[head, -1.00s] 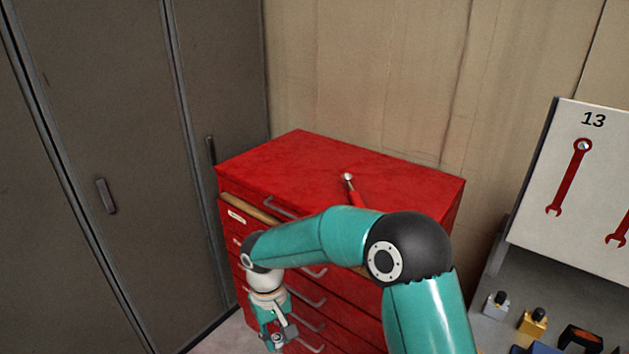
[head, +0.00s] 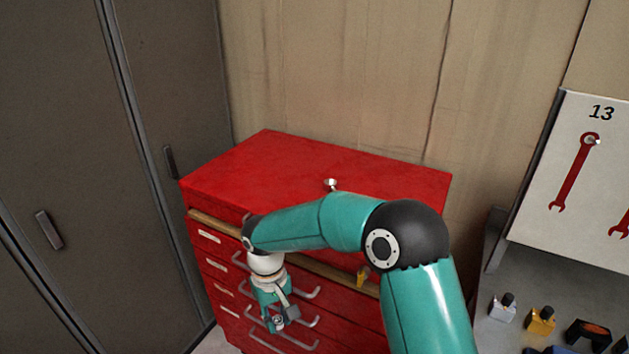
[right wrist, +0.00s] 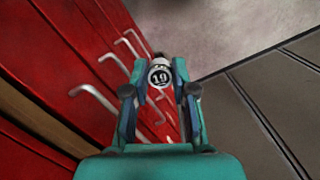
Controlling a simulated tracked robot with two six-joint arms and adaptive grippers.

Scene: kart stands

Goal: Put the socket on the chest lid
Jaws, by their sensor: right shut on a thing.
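The red chest's lid (head: 275,165) is a flat red top in the middle of the head view. My right gripper (head: 283,322) hangs in front of the chest's drawers, below the level of the lid. It is shut on the socket (right wrist: 159,75), a small round silver piece with a dark face and a number that looks like 19. In the right wrist view the socket sits between the fingertips, with drawer handles to its left. A tool with a round silver head (head: 330,184) lies on the lid, mostly hidden behind my right arm. My left gripper is out of view.
Dark lockers (head: 60,150) stand left of the chest. Drawer handles (head: 306,292) stick out beside my gripper. A wrench board (head: 575,180) and a grey bench with padlocks (head: 541,320) are at right. The lid's left part is clear.

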